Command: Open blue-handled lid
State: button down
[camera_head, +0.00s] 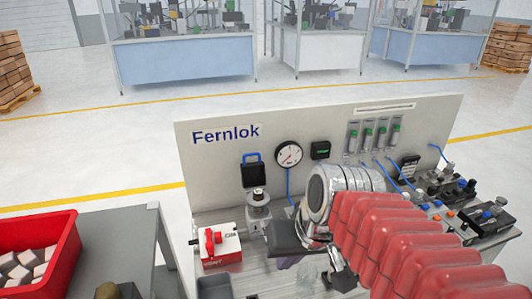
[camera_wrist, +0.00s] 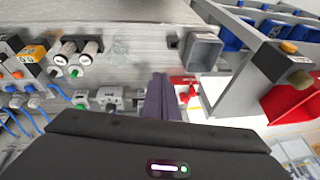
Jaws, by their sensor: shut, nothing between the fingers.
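The lid (camera_head: 252,176) is a dark square plate with a blue handle (camera_head: 252,156) along its top. It shows upright at the "Fernlok" panel in the head view, just above and behind a silver cylindrical fixture (camera_head: 258,203). I cannot tell if the lid touches that fixture. I cannot make the lid out in the wrist view. My gripper (camera_head: 288,262) is below and right of the lid in the head view, pointing down over the bench and apart from the lid. In the wrist view its fingers (camera_wrist: 160,90) are together with nothing between them.
A red-and-white switch box (camera_head: 217,245) stands left of my gripper. A gauge (camera_head: 288,153) is on the panel right of the lid. Valves and blue tubes (camera_head: 440,190) crowd the right. A red crate (camera_head: 58,245) stands at left. A grey bin (camera_wrist: 201,50) shows in the wrist view.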

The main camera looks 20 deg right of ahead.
jog(key=w+r+m+g+y, duration=0.1)
jog(key=w+r+m+y, duration=0.15)
jog(key=w+y, duration=1.05)
jog(key=w+d+m+t, duration=0.3)
jog(key=w+d+t, duration=0.2)
jog(key=w+d, duration=1)
jog(key=w, duration=0.4)
jog(key=shift+f+t, duration=0.15)
jog(key=shift+t, duration=0.25)
jog(key=shift+a+m, duration=0.1)
jog(key=shift+m, duration=0.15)
send_over(253, 170)
jog(key=d, duration=0.5)
jog(key=shift+w+a+f, duration=0.15)
jog(key=shift+w+f, duration=0.1)
jog(key=shift+w, duration=0.2)
jog(key=shift+d, duration=0.2)
jog(key=shift+s, duration=0.15)
